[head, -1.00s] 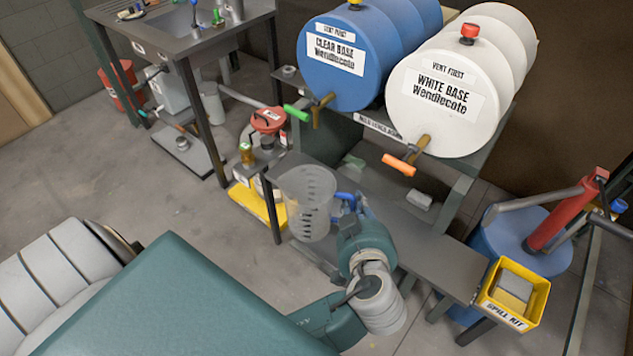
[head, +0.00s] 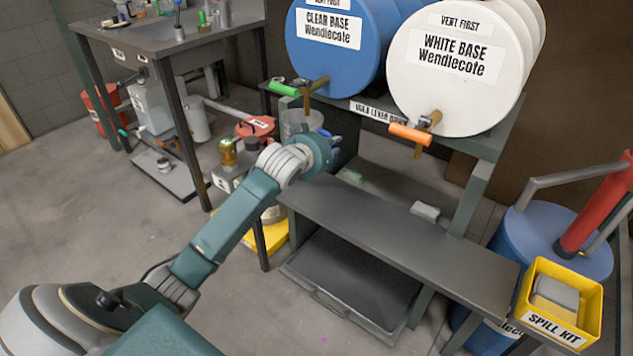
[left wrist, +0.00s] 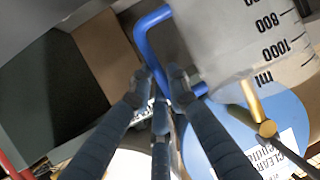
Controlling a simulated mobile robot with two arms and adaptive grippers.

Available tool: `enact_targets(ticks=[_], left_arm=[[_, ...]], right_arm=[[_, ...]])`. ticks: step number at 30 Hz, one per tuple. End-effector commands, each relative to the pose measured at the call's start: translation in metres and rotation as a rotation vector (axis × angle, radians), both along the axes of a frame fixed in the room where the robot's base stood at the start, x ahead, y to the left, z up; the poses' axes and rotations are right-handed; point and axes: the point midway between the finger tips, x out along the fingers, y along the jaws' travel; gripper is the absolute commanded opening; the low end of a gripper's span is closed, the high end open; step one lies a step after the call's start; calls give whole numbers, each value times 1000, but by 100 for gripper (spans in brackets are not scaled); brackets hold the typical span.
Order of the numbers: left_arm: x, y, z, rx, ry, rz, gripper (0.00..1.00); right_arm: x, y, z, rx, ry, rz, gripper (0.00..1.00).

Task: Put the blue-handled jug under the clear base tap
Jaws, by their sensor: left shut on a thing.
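The clear translucent jug (head: 298,124) has black volume marks and a blue handle (left wrist: 150,45). In the head view it hangs just below the brass clear base tap (head: 308,95), which has a green lever (head: 284,88). My left gripper (left wrist: 162,88) is shut on the blue handle, and the jug fills the upper right of the left wrist view (left wrist: 250,50). The blue clear base drum (head: 335,50) lies above. In the head view my left wrist and the drum shelf hide part of the jug. I cannot tell whether its mouth is exactly under the spout. My right gripper is out of view.
The white base drum (head: 455,70) has an orange-levered tap (head: 410,134) on the right. A dark bench (head: 400,235) below the taps is mostly clear. A red-lidded can (head: 255,128) stands left of the jug. A yellow spill kit (head: 560,310) sits at the right.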

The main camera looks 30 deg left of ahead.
Motion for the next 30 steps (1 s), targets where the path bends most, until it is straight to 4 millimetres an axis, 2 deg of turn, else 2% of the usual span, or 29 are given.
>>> enact_targets(ticks=[1,3,8,15,23,24,26,27,30], left_arm=[[-1,-1,-15,-1,5,0,0],[-1,-1,-26,-2,4,-1,0],[0,-1,-39,-2,2,-1,0],[-1,-2,-75,-2,3,-1,0],[-1,-2,-79,0,1,-1,0],[-1,-2,-79,-2,3,-1,18],[-1,-2,-79,-2,3,-1,30],[-1,-2,-79,-2,3,-1,35],[-1,-2,-79,-2,3,-1,35]], right_arm=[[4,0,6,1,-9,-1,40],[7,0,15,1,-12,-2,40],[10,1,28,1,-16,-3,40],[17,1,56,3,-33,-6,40],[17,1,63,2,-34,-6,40],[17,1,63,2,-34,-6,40],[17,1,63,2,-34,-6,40],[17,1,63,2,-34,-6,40],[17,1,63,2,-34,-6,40]])
